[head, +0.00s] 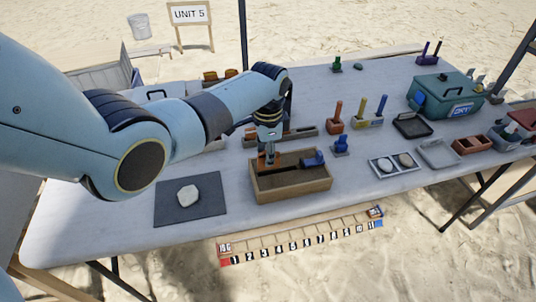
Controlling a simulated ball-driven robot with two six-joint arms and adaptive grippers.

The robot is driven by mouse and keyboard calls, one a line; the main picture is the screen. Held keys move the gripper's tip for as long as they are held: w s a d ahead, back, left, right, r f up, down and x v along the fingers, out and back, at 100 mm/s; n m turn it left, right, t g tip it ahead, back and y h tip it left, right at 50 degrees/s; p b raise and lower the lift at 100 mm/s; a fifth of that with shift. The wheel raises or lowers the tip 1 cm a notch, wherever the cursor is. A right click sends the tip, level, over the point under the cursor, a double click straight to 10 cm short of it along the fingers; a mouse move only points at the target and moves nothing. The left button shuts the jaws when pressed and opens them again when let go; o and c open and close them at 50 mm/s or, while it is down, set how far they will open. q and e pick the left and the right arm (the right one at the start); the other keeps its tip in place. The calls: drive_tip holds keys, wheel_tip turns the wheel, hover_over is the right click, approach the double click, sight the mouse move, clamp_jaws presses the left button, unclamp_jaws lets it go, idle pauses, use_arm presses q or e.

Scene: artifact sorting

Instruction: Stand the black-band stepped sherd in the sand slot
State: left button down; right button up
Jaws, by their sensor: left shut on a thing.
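My left gripper (269,146) points down over the left part of the wooden sand tray (292,197). It is shut on a small terracotta-coloured piece (268,159), which I take to be the sherd. The piece is mostly hidden by the fingers, and its black band and stepped edge are too small to make out. It is low, at the tray's back left; I cannot tell whether it touches the sand (285,182). My right gripper is not in view.
A blue object (314,160) sits at the tray's back right. A pale sherd lies on a dark mat (165,208) to the left. Upright tools in holders (335,126), small trays (435,153) and a green box (440,93) fill the table's right side.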

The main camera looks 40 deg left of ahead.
sight(268, 168)
use_arm(q)
drive_tip(key=shift+f+b, duration=1.45)
drive_tip(key=shift+f, duration=0.55)
drive_tip(key=c, duration=1.3)
unclamp_jaws()
drive_tip(key=shift+r, duration=0.1)
wheel_tip(268, 168, up, 12)
drive_tip(key=shift+f, duration=0.1)
